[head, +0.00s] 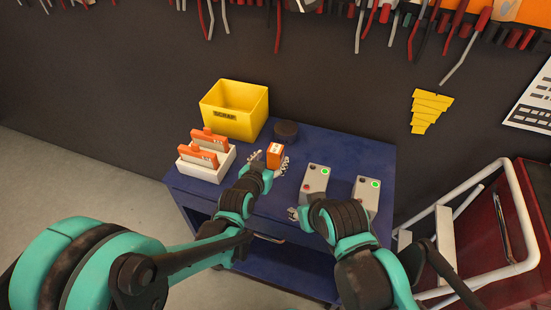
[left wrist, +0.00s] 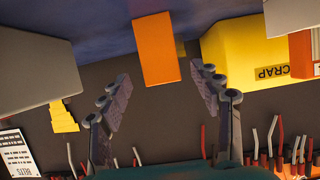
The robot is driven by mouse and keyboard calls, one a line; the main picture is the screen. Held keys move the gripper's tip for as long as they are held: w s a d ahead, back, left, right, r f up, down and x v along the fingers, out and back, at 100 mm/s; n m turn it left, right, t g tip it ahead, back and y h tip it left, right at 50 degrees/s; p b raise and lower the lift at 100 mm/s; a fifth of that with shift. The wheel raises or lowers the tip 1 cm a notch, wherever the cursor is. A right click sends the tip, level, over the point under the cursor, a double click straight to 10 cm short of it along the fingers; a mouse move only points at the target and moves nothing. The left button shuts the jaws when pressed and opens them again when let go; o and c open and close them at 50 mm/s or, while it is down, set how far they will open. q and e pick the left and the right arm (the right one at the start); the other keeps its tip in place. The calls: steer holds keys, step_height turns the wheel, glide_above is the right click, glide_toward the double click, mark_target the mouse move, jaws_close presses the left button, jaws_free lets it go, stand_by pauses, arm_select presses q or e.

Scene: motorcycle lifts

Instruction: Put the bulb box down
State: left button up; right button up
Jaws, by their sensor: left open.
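The orange bulb box (head: 275,152) stands upright on the blue cart top (head: 345,150), with a white mark on its top. In the left wrist view the bulb box (left wrist: 157,48) shows between two spread fingers, with a visible gap on each side. My left gripper (head: 271,162) is open around the box and does not appear to touch it. My right gripper (head: 297,213) is low at the cart's front, near the left grey control box (head: 315,179); its fingers are mostly hidden by the wrist.
A white tray (head: 207,173) with orange boxes stands left on the cart. Behind it are a yellow scrap bin (head: 236,108) and a dark round object (head: 286,130). A second grey box (head: 366,192) is at right. The cart's back right is clear.

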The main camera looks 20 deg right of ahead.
mark_target(273, 155)
arm_select(q)
steer(key=b+x, duration=0.2)
steer(key=x, duration=0.3)
steer(key=shift+w, duration=0.2)
steer(key=c, duration=1.4)
steer(key=shift+o, duration=0.2)
steer(key=shift+r, duration=0.15)
